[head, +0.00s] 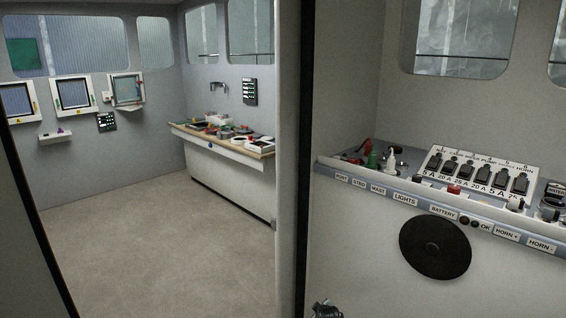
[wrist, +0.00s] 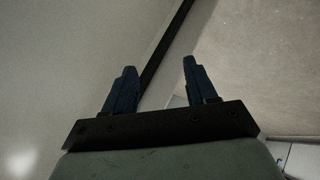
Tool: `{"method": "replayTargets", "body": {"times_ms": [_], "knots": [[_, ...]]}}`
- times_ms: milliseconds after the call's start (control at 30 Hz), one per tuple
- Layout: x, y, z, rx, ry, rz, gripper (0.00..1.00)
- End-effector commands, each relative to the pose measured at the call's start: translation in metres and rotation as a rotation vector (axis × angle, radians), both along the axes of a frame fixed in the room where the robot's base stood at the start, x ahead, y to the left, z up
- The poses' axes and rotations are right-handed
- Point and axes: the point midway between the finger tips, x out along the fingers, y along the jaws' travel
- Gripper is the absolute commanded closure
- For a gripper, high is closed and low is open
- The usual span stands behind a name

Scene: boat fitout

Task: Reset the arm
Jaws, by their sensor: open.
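My gripper (wrist: 158,76) shows in the wrist view with its two dark blue fingers apart and nothing between them. Behind the fingers the wrist view shows a pale wall, a dark edge strip and the floor. In the head view a small dark piece at the bottom edge may be part of my arm; my fingers cannot be made out there.
A console (head: 350,178) with labelled switches and a fuse panel (head: 476,172) stands at the right, above a round black disc (head: 435,247). A doorway left of it opens on bare floor (head: 160,240). A cluttered workbench (head: 225,150) stands beyond, with wall-mounted screens (head: 73,93) at the far left.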

Motion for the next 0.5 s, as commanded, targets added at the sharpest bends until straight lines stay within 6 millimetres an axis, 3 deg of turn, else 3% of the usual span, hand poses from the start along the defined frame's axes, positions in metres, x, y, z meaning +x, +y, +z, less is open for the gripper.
{"method": "replayTargets", "body": {"times_ms": [33,200,500], "knots": [[-0.026,-0.004,-0.022,0.021,0.064,-0.029,0.43],[-0.105,-0.013,-0.087,0.091,0.278,-0.149,0.43],[-0.259,-0.023,-0.167,0.167,0.651,-0.39,0.43]]}}
